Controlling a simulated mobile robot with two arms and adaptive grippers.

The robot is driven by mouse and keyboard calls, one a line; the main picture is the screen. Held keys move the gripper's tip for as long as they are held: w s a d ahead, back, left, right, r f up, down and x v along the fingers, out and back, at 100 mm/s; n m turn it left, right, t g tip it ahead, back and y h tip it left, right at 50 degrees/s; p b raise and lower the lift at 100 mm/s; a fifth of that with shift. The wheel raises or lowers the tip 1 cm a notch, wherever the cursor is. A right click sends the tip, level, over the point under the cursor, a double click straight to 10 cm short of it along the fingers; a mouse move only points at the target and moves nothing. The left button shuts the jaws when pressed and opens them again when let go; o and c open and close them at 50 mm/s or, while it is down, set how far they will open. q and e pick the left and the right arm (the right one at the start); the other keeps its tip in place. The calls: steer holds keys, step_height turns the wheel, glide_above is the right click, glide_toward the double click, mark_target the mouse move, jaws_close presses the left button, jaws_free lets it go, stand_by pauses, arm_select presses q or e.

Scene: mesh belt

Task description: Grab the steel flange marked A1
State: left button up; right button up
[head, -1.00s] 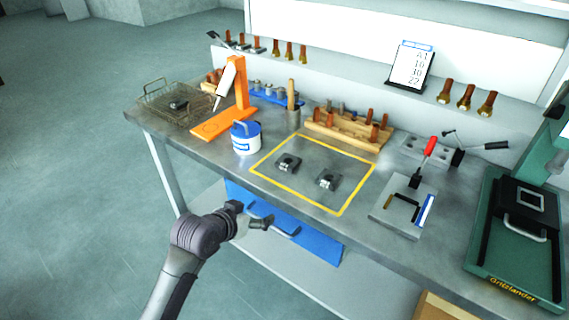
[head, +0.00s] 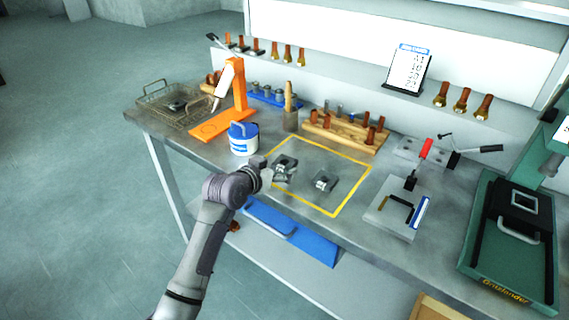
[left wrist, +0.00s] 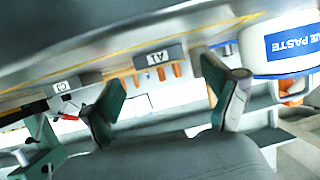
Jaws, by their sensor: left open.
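The steel flange marked A1 (left wrist: 155,58) shows its label in the left wrist view, which looks upside down. It lies ahead of and between my two spread fingers. In the head view this is the left flange (head: 287,160) inside the yellow outline, partly covered by my gripper. My left gripper (head: 282,175) is open and empty at the near side of that flange; it also shows in the left wrist view (left wrist: 170,82). I cannot tell whether it touches. A second flange (head: 324,180) lies to the right, with a different label (left wrist: 63,86). My right gripper is out of view.
A white and blue paste tub (head: 244,138) stands close left of the flange. An orange stand (head: 240,90), a wooden rack (head: 343,137) and a clamp fixture (head: 395,208) surround the outlined area. A wire basket (head: 160,98) holds another dark part at far left.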

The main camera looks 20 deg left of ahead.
mark_target(287, 160)
arm_select(q)
steer(key=x, duration=0.3)
steer(key=shift+w, duration=0.3)
steer(key=shift+s, duration=0.1)
steer(key=c, duration=1.3)
steer(key=shift+c, duration=1.1)
steer(key=shift+r, duration=0.1)
